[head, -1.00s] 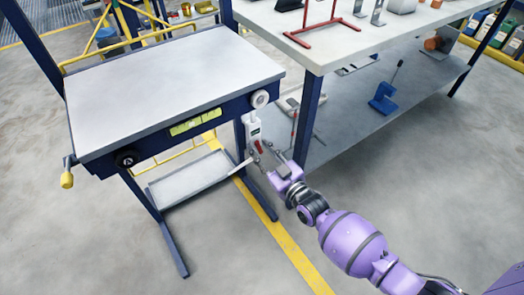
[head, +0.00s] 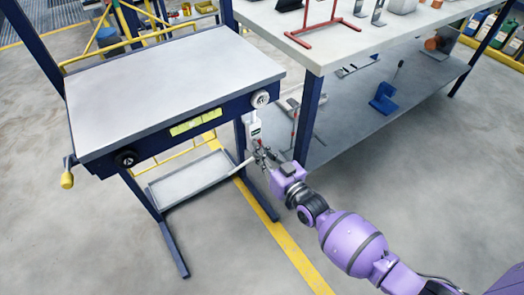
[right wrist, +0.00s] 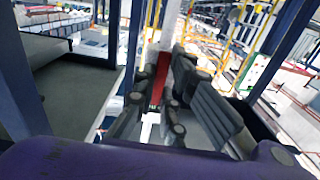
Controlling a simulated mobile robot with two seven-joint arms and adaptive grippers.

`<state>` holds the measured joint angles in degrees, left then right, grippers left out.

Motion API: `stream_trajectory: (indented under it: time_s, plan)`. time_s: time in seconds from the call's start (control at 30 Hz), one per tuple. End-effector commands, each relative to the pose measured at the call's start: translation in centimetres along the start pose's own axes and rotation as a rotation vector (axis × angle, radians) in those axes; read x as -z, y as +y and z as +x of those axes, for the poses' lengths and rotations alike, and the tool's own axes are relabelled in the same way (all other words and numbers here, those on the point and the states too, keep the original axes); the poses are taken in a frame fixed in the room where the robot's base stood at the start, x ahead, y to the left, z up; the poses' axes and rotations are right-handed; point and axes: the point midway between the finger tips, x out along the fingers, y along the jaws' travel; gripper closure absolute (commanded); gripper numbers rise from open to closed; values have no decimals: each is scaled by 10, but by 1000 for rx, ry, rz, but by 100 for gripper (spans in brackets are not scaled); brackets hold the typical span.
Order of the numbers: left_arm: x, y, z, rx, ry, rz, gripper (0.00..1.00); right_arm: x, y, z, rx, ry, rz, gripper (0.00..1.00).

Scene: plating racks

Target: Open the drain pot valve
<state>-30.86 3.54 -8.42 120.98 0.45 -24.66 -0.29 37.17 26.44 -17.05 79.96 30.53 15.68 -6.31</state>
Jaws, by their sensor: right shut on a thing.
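The drain pot (head: 254,130) is a slim white body with a small green label, hanging below the right front corner of the grey-topped table. Its red valve lever (right wrist: 158,86) shows between my right gripper's fingers (right wrist: 156,100) in the right wrist view. In the head view my right gripper (head: 262,156) is just below the pot, with its fingers shut on the lever and mostly covering it. I cannot tell the lever's exact angle. My left gripper is in neither view.
The white bench's blue leg (head: 308,118) stands close to the right. The floor in front is clear.

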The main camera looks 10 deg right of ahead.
Motion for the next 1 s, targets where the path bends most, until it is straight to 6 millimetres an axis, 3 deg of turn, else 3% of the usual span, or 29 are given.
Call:
stream_trajectory:
  time_s: [0.1,0.13,0.27,0.67,1.0]
  plan:
    - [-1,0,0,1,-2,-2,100,0,0,0,0,-1,4,100]
    - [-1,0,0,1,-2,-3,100,0,0,0,0,-1,4,87]
    - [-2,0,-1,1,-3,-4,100,0,0,0,-1,0,2,70]
    - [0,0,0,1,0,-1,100,-1,0,-7,-1,-1,1,70]
    - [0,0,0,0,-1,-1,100,-1,0,-74,-1,-2,2,70]
